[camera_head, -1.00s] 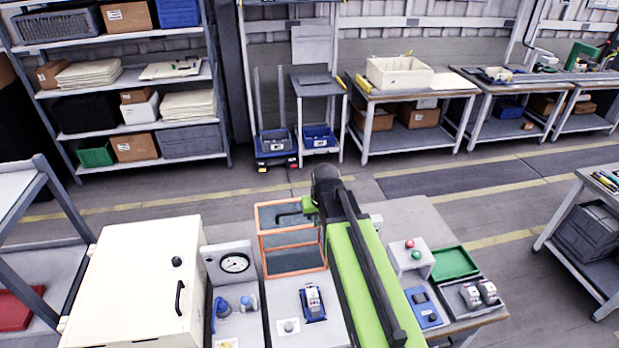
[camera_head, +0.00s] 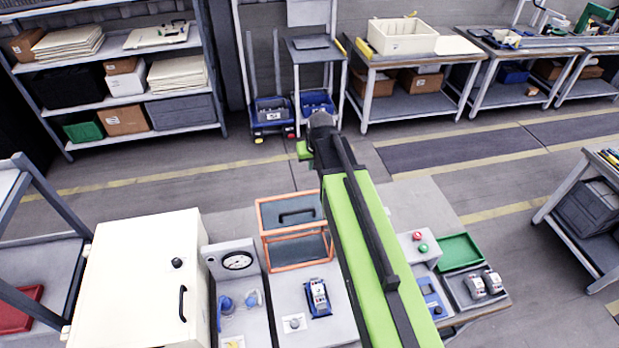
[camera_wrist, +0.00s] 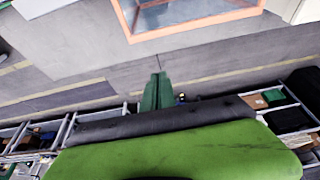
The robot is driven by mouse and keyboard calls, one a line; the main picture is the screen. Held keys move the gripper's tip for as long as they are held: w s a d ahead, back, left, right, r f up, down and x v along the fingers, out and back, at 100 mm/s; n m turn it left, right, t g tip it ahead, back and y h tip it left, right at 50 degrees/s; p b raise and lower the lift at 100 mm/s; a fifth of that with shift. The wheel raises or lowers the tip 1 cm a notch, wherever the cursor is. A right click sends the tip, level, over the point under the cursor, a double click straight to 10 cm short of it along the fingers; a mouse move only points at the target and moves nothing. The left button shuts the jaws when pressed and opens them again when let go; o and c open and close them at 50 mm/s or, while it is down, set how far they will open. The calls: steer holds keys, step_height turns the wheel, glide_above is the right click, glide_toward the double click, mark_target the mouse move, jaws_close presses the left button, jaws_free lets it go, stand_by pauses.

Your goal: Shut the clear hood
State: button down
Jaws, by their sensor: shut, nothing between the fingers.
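The clear hood (camera_head: 290,213) is a see-through panel in an orange frame with a dark handle, on the bench in the head view. Below it in the picture is the orange-framed box (camera_head: 300,250). I cannot tell from here whether the hood is fully down. Part of the orange frame also shows at the top of the wrist view (camera_wrist: 190,22). My gripper (camera_head: 304,150) is beyond the hood in the head view, apart from it and over the floor. Its green fingers (camera_wrist: 158,90) are together and empty in the wrist view.
A white cabinet (camera_head: 135,280) and a gauge panel (camera_head: 236,262) stand left of the box. A small blue device (camera_head: 318,298) lies in front. A button box (camera_head: 418,248) and a green tray (camera_head: 461,251) are to the right. Open floor lies behind the bench.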

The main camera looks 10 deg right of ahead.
step_height(320, 180, down, 9)
steer(key=b, duration=0.9)
steer(key=shift+s, duration=0.35)
